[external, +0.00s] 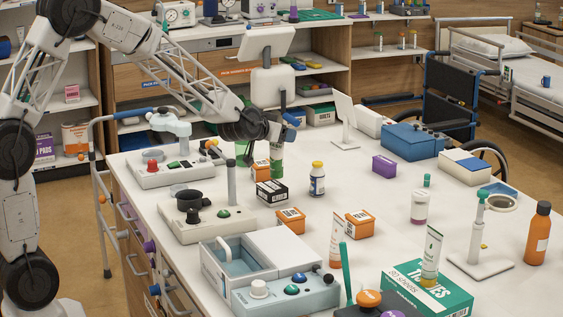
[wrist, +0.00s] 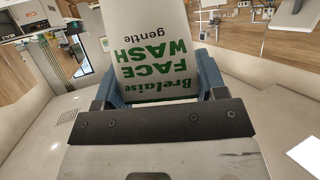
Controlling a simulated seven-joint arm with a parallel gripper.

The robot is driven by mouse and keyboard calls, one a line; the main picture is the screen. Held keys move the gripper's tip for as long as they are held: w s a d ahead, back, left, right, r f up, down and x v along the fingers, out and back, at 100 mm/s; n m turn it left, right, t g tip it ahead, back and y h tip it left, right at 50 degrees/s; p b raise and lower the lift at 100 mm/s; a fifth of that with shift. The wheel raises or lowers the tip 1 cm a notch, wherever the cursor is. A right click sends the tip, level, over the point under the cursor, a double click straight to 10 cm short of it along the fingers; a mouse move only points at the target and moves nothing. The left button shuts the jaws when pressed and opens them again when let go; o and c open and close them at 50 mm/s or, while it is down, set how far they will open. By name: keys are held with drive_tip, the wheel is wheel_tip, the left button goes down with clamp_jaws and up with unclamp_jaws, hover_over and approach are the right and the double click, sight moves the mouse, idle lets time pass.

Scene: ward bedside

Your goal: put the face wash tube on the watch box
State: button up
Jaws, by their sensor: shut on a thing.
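The face wash tube (wrist: 155,50) is white with green lettering, upside down in the wrist view. My gripper (wrist: 158,85) is shut on it, with a blue finger on each side. In the external view my gripper (external: 287,122) is over the back part of the white table, and a green and white upright shape below it looks like part of the tube. No box is clearly marked as the watch box.
A purple carton (external: 384,166) is farther right. The table's middle right has free room.

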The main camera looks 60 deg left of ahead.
sight(275, 144)
drive_tip(key=shift+f, duration=1.95)
drive_tip(key=o, duration=1.2)
drive_tip(key=shift+v, duration=6.05)
